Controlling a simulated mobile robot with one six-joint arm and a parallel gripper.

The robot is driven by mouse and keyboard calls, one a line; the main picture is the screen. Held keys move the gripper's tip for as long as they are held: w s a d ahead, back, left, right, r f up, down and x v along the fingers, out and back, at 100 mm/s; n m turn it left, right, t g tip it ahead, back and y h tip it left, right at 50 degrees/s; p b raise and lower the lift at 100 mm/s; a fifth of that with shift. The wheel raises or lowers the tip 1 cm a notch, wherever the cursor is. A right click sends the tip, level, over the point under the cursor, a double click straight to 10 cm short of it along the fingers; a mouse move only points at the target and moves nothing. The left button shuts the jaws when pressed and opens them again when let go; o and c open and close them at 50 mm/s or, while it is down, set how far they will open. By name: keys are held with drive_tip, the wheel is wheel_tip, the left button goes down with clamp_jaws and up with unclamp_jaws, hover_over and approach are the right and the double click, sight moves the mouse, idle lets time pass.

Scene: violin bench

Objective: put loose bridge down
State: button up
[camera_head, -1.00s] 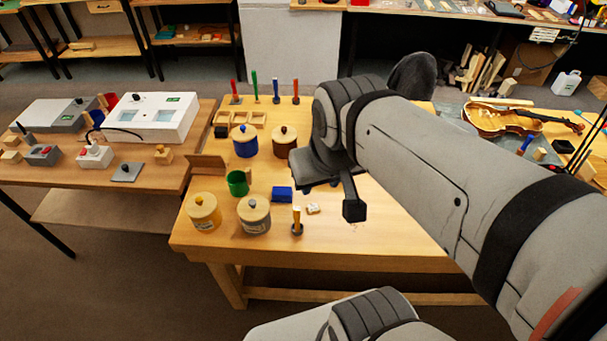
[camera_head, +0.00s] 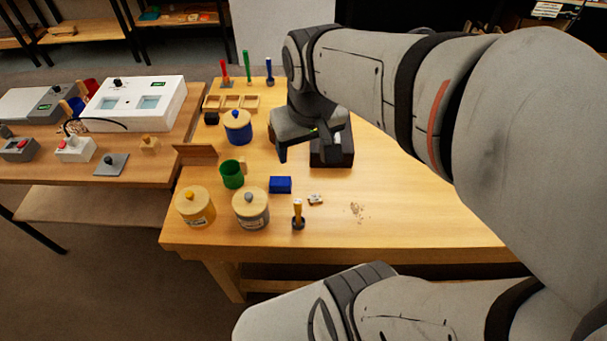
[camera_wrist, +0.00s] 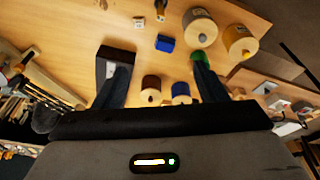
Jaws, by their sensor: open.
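My gripper (camera_head: 303,145) is open above the bench, beside a dark box (camera_head: 332,157). Its two fingers stand wide apart in the wrist view (camera_wrist: 160,78), with nothing held between them. The box also shows there (camera_wrist: 103,62), partly behind one finger, with a small pale piece (camera_wrist: 111,70) at it. Another small whitish piece (camera_head: 315,199) lies on the bench near the blue block (camera_head: 280,184); it shows in the wrist view too (camera_wrist: 139,22). I cannot tell whether either piece is the loose bridge.
The bench (camera_head: 420,222) holds a green cup (camera_head: 232,174), a blue jar (camera_head: 238,128), a yellow jar (camera_head: 195,207), a grey jar (camera_head: 251,209) and a small upright tool (camera_head: 298,214). Pale crumbs (camera_head: 356,210) lie at front. The right front is clear.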

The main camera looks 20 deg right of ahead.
sight(315, 198)
drive_tip(key=w+d+f+g+b, duration=0.1)
drive_tip(key=w+f+b, duration=0.3)
drive_tip(key=f, duration=0.5)
drive_tip(key=w+d+f+g+b, duration=0.1)
drive_tip(key=w+d+f+b, duration=0.2)
drive_tip(key=f, duration=0.6)
drive_tip(key=w+d+f+g+b, duration=0.2)
drive_tip(key=w+d+f+b, duration=0.1)
drive_tip(key=f+b, duration=0.4)
drive_tip(key=shift+w+d+f, duration=0.2)
drive_tip(key=shift+w+f, duration=0.2)
drive_tip(key=shift+f, duration=0.15)
drive_tip(key=shift+w+d+f, duration=0.15)
drive_tip(key=shift+w+f, duration=0.25)
drive_tip(key=shift+f, duration=0.1)
wheel_tip(315, 198, down, 8)
drive_tip(key=shift+s+r+b, duration=0.1)
drive_tip(key=shift+s+b, duration=0.05)
drive_tip(key=shift+b, duration=0.2)
drive_tip(key=c, duration=1.2)
drive_tip(key=shift+r, duration=0.1)
